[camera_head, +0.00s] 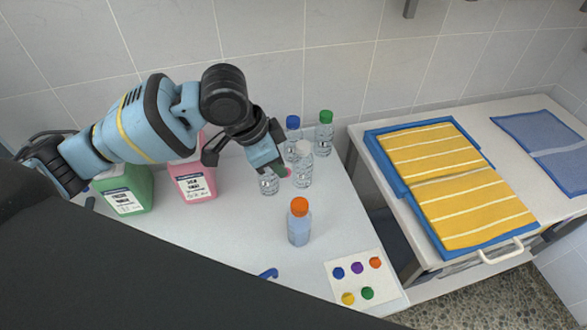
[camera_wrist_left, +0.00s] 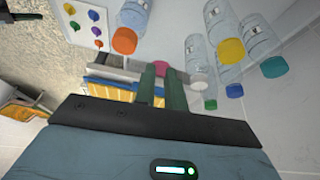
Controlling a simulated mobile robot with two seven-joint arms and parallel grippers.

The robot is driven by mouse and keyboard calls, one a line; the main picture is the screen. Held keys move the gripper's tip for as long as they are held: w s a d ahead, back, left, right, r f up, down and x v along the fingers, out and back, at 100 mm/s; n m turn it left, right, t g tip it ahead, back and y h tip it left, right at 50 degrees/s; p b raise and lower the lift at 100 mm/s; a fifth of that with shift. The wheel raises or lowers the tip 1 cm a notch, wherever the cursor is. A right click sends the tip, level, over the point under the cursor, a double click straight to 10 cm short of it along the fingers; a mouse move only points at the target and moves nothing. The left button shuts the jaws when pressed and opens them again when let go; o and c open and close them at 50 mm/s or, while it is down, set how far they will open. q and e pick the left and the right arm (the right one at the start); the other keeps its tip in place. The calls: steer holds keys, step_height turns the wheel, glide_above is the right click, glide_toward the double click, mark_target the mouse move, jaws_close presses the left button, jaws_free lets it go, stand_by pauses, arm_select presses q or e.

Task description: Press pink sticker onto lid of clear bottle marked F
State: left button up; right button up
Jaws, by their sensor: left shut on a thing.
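My left gripper (camera_head: 281,171) is shut on a small pink sticker (camera_head: 289,172), which also shows between the fingertips in the left wrist view (camera_wrist_left: 162,68). The gripper is among clear bottles. A white-lidded bottle (camera_head: 303,172) stands just to its right; its white lid (camera_wrist_left: 198,82) looks bare and apart from the sticker. Another clear bottle (camera_head: 269,187) is partly hidden under the gripper. Behind stand a blue-lidded bottle (camera_head: 292,134) and a green-lidded bottle (camera_head: 325,138). An orange-lidded bottle (camera_head: 299,230) stands in front. I cannot read the letter F on any bottle. My right gripper is not in view.
A white sticker sheet (camera_head: 353,290) with several coloured dots lies at the table's front right. Green (camera_head: 124,188) and pink (camera_head: 195,182) jugs stand to the left. Yellow striped towels (camera_head: 450,185) lie on the neighbouring surface. The tiled wall is close behind the bottles.

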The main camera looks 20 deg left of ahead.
arm_select(q)
steer(key=d+m+g, duration=0.1)
steer(key=m, duration=0.3)
steer(key=s+d+r+m+g+p, duration=0.1)
steer(key=d+m+g, duration=0.1)
steer(key=m, duration=0.2)
steer(key=s+d+r+m+g, duration=0.1)
steer(key=m, duration=0.3)
steer(key=shift+s+d+m+g, duration=0.15)
steer(key=shift+d+m+g, duration=0.15)
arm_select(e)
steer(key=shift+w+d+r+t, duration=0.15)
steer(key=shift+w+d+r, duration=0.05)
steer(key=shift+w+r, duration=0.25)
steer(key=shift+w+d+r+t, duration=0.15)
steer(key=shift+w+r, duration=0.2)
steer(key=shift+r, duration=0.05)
arm_select(q)
steer(key=shift+f, duration=0.1)
steer(key=shift+f+b, duration=0.45)
steer(key=shift+f, duration=0.95)
steer(key=shift+f+b, duration=0.5)
steer(key=shift+f, duration=0.5)
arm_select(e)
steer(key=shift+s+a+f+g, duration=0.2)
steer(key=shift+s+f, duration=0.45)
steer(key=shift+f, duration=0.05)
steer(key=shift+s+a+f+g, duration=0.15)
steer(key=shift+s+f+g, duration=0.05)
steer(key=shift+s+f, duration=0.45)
